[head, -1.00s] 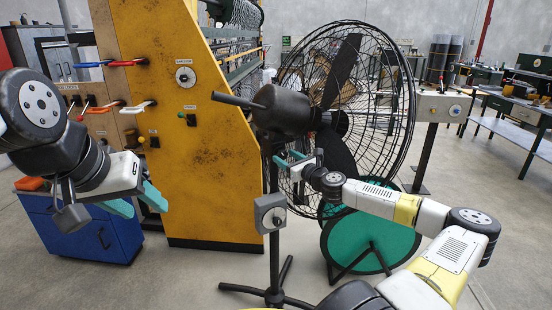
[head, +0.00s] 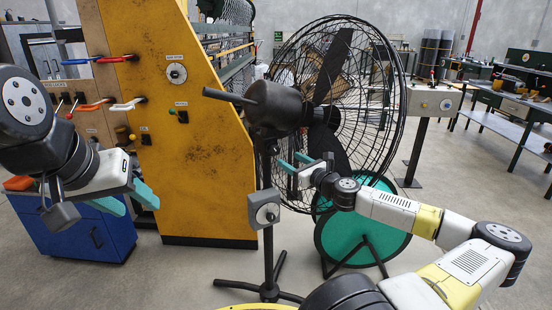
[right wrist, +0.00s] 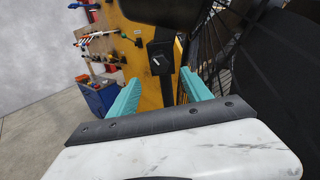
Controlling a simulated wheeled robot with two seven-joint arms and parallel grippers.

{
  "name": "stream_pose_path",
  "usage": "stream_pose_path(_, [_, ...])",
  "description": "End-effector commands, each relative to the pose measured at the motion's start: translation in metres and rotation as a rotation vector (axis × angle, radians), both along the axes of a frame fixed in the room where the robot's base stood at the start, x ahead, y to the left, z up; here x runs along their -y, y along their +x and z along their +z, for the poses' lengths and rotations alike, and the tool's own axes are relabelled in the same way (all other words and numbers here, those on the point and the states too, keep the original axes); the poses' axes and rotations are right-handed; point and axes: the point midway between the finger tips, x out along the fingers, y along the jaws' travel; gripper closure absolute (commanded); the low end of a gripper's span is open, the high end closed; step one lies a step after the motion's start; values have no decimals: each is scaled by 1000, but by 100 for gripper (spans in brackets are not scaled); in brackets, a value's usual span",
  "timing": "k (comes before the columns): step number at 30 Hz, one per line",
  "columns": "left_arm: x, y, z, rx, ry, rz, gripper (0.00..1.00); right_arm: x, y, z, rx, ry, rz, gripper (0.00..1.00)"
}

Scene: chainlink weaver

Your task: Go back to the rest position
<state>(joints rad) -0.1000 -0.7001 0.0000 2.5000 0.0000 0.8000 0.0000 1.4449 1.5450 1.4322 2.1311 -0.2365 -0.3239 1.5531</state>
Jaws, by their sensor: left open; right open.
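My left gripper (head: 128,202) is on the left of the head view, in front of the yellow machine panel and the blue cabinet. Its teal fingers are apart with nothing between them. My right gripper (head: 294,162) is near the middle of the head view, beside the fan stand's pole. In the right wrist view its teal fingers (right wrist: 160,98) are spread wide and empty. A grey box with a knob shows beyond them.
A large black fan (head: 335,110) on a stand with a grey knob box (head: 264,209) is close to my right gripper. A yellow machine panel (head: 205,140) with coloured handles and a blue cabinet (head: 75,232) stand left. A green disc (head: 350,235) stands behind my right arm.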

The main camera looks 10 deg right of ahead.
Motion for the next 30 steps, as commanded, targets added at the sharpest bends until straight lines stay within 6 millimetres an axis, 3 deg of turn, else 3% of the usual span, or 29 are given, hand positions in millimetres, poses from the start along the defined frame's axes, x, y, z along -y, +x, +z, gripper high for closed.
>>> stream_pose_path(8, [0,0,0,0,0,0,51,-4,0,-1,-1,-10,10,43])
stream_pose_path(11, [0,0,0,0,0,0,51,-28,-3,-6,-9,-80,71,43])
stream_pose_path(14, [0,0,0,0,0,0,51,-75,-13,-20,-23,-235,202,43])
stream_pose_path(18, [0,0,0,0,0,0,51,-143,-46,-52,-35,-531,449,43])
stream_pose_path(21, [0,0,0,0,0,0,51,-172,-74,-73,-31,-742,618,43])
stream_pose_path(25, [0,0,0,0,0,0,51,-187,-110,-91,-18,-1002,818,43])
stream_pose_path(30, [0,0,0,0,0,0,51,-180,-149,-95,12,-1318,1041,43])
